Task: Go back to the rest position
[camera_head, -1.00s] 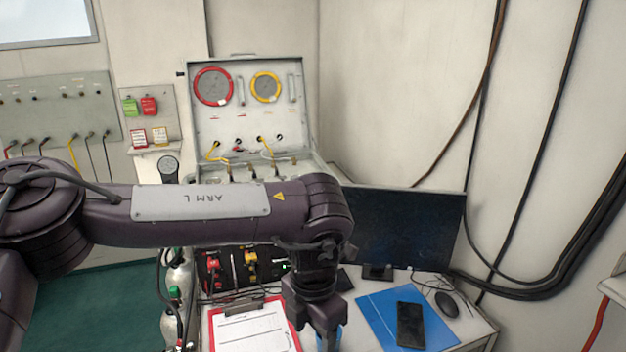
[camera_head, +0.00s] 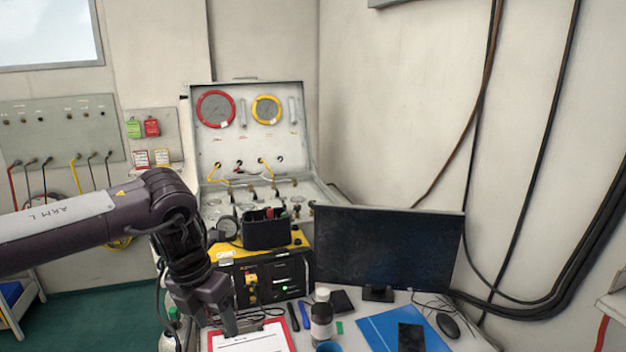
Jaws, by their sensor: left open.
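My left arm comes in from the left edge, with its wrist bent down. My left gripper (camera_head: 240,325) points down over the upper left of the red clipboard (camera_head: 290,335) at the front of the desk. It is open, and I see nothing held in it. The clip of the clipboard is partly hidden beside it. The diver air panel (camera_head: 250,150) stands open behind, with a red-rimmed and a yellow-rimmed gauge and yellow hoses. My right gripper is out of view.
A monitor (camera_head: 385,250) stands on the desk at the right. A bottle (camera_head: 321,318), a blue folder (camera_head: 385,330), a phone (camera_head: 410,336) and a mouse (camera_head: 447,325) lie or stand before it. A yellow and black unit (camera_head: 290,270) sits behind the clipboard.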

